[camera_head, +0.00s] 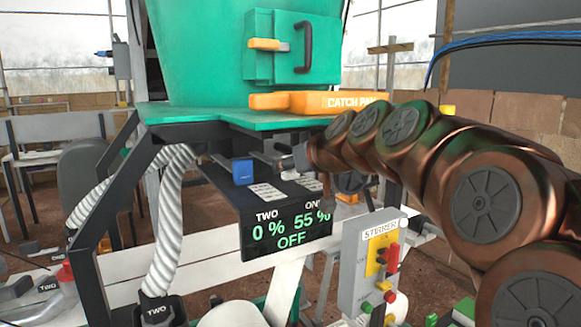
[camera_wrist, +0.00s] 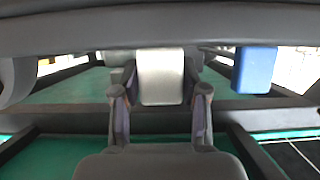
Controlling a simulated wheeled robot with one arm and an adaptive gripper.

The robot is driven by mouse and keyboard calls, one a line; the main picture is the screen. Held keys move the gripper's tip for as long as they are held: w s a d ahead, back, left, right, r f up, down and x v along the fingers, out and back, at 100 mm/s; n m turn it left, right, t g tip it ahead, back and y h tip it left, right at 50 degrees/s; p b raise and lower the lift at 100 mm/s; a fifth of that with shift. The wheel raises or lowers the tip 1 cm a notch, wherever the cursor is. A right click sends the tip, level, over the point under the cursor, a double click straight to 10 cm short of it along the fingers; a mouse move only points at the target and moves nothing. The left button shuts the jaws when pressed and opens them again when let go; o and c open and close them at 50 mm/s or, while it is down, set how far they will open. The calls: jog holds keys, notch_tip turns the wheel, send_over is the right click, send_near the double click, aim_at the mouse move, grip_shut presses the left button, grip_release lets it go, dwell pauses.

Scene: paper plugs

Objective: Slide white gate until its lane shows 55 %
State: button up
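The white gate's handle (camera_wrist: 161,75) is a pale block in the wrist view. The display (camera_head: 288,230) reads TWO 0 %, ONE 55 % and OFF. A blue gate handle (camera_head: 243,172) is left of my gripper; it also shows in the wrist view (camera_wrist: 255,70).
The green machine body (camera_head: 200,45) and the orange catch pan (camera_head: 320,103) are above and behind my gripper. A starter box (camera_head: 368,265) with red, yellow and green controls stands at the front right. White ribbed hoses (camera_head: 170,225) hang left of the display.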

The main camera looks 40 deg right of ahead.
jog(key=o, duration=0.4)
jog(key=shift+c, duration=0.2)
jog(key=shift+s+a+r, duration=0.1)
jog(key=shift+s+r, duration=0.15)
jog(key=shift+s, duration=0.3)
jog(key=s+a, duration=0.1)
jog(key=s, duration=1.2)
jog(key=shift+s+r, duration=0.3)
jog(key=shift+s, duration=0.05)
